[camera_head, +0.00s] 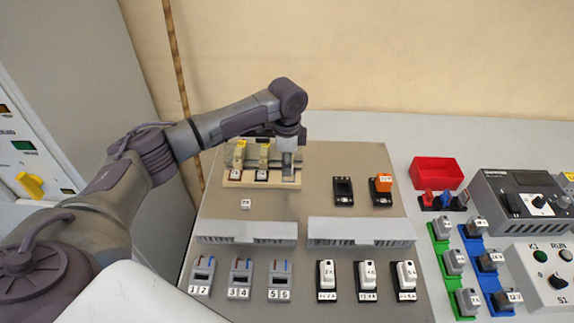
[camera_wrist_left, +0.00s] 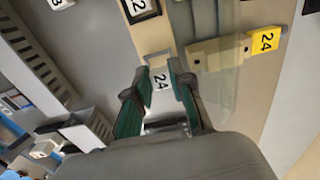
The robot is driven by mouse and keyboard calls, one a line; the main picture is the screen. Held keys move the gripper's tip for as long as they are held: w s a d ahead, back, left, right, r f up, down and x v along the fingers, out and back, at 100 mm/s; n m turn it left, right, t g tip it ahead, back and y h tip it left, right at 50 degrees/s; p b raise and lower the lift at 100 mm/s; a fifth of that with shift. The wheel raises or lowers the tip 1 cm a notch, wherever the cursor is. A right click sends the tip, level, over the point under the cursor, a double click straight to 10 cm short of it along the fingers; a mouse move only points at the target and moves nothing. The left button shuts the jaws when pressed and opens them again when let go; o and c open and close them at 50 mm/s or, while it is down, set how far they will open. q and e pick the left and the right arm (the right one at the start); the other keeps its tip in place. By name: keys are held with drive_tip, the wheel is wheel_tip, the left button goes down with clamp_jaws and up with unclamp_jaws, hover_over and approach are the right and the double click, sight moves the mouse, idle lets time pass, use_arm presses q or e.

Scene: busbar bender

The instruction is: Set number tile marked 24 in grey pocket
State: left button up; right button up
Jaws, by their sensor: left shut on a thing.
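A white number tile marked 24 (camera_wrist_left: 160,82) sits between the green-padded fingertips of my left gripper (camera_wrist_left: 158,90), which is shut on it. In the head view my left gripper (camera_head: 290,168) points down over the right end of the beige rack (camera_head: 231,183). In the wrist view a light-rimmed pocket (camera_wrist_left: 158,58) lies just beyond the tile, at the end of a row with a black-framed tile (camera_wrist_left: 138,8). Whether the tile touches the pocket floor I cannot tell. A yellow block marked 24 (camera_wrist_left: 264,40) stands beside the row. My right gripper is in neither view.
A loose white tile (camera_head: 246,204) lies in front of the rack. Two slotted grey rails (camera_head: 246,232) (camera_head: 361,232) cross the board. Black holders (camera_head: 343,190), one with an orange block (camera_head: 383,183), stand to the right. A red bin (camera_head: 436,172) is farther right.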

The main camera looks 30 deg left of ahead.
use_arm(q)
drive_tip(key=shift+f, duration=0.2)
drive_tip(key=o, duration=0.8)
wheel_tip(320, 180, up, 12)
drive_tip(key=shift+r, duration=0.1)
idle(0.8)
